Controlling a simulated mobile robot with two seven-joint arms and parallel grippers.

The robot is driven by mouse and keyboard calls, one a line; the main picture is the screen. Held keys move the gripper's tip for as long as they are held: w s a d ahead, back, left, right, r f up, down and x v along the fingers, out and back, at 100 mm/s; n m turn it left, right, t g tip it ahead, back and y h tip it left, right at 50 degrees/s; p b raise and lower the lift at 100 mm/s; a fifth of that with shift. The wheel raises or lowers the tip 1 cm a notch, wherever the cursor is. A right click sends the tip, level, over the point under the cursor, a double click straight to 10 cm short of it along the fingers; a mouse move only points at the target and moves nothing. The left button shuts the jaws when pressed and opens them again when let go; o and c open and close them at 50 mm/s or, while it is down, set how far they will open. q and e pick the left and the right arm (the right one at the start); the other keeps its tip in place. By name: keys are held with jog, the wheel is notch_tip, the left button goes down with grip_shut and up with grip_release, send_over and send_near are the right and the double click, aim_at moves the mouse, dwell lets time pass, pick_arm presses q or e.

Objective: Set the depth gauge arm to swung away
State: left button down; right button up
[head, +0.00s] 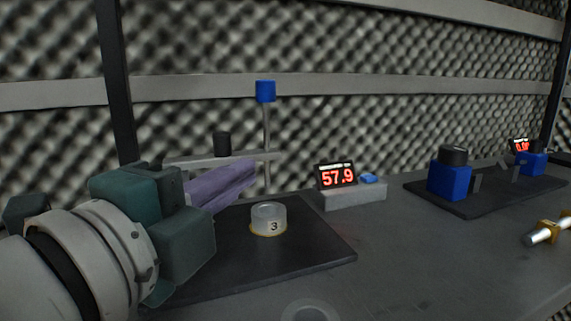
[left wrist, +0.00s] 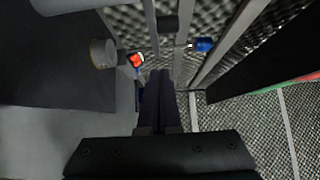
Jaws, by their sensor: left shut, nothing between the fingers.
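The depth gauge stand has a thin upright post (head: 267,130) with a blue cap (head: 265,91) on top. The blue cap also shows in the left wrist view (left wrist: 204,44). My left gripper (head: 250,172) has purple fingers pressed together, with nothing between them. In the head view its fingers pass in front of the arm and point toward the post. I cannot tell whether they touch. My right gripper is not in view.
A metal cylinder marked 3 (head: 268,219) sits on a dark plate (head: 310,255). A red display reading 57.9 (head: 337,176) stands behind it on a grey block. A blue-and-black fixture (head: 450,178) is at right, near a brass-and-silver piece (head: 545,233). The table front is mostly clear.

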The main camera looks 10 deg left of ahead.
aim_at(247, 156)
pick_arm(q)
jog(key=shift+w+a, duration=0.6)
jog(key=shift+w, duration=0.15)
jog(key=shift+w+a, duration=0.55)
jog(key=shift+w, duration=0.2)
jog(key=shift+a, duration=0.1)
